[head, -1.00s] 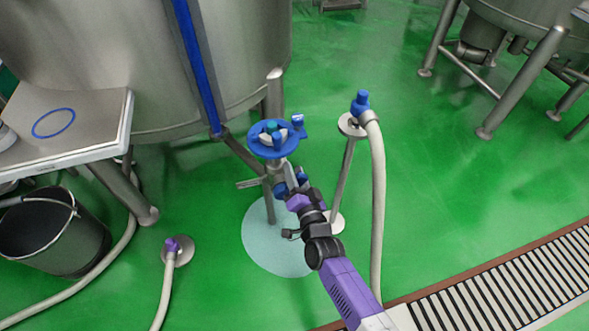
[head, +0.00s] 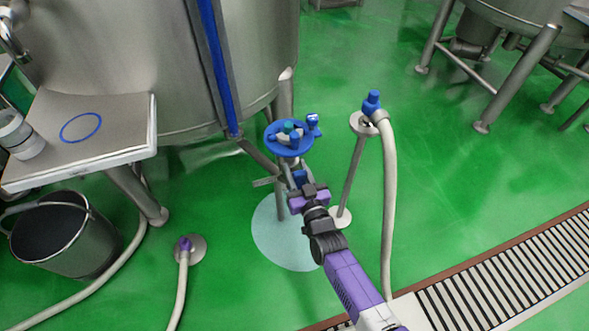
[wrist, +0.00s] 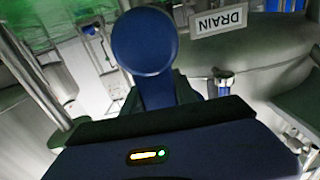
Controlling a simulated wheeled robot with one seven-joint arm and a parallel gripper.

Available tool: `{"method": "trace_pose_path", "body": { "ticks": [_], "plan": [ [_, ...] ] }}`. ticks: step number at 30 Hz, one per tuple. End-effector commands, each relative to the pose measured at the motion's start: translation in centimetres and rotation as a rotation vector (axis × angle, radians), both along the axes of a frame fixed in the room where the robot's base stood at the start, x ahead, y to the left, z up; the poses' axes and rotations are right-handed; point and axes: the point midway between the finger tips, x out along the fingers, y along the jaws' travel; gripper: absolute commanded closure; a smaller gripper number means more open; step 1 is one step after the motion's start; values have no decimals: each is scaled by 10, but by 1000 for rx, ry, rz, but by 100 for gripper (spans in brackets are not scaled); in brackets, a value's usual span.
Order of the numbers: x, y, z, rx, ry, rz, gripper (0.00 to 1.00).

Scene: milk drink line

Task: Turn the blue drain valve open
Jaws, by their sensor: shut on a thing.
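The blue drain valve handle shows large in the wrist view (wrist: 145,45), with a round knob end and an arm running down between my jaws. A DRAIN sign (wrist: 219,20) appears upside down beside it. In the head view a small blue part of the handle (head: 299,178) shows just beyond my gripper (head: 307,190), below a blue round plate (head: 277,147) on the stand. My gripper is shut on the handle. The jaws and my arm hide most of the valve body, so I cannot tell how far it is turned.
A large steel tank (head: 120,60) stands behind the valve. A hose (head: 390,220) hangs from a post at right. A shelf (head: 120,115) and a black bucket (head: 60,240) are at left. Green floor is open at right.

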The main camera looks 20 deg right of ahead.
Motion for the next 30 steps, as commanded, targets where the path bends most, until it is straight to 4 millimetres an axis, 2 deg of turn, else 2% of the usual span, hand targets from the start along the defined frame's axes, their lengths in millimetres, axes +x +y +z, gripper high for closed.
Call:
{"method": "trace_pose_path", "body": {
  "ticks": [18,19,22,30],
  "plan": [
    [-1,-1,-2,-48,3,1,100],
    [-1,-1,-2,-48,4,1,63],
    [-1,-1,-2,-47,3,1,44],
    [0,-1,-1,-44,1,0,44]
  ]
}}
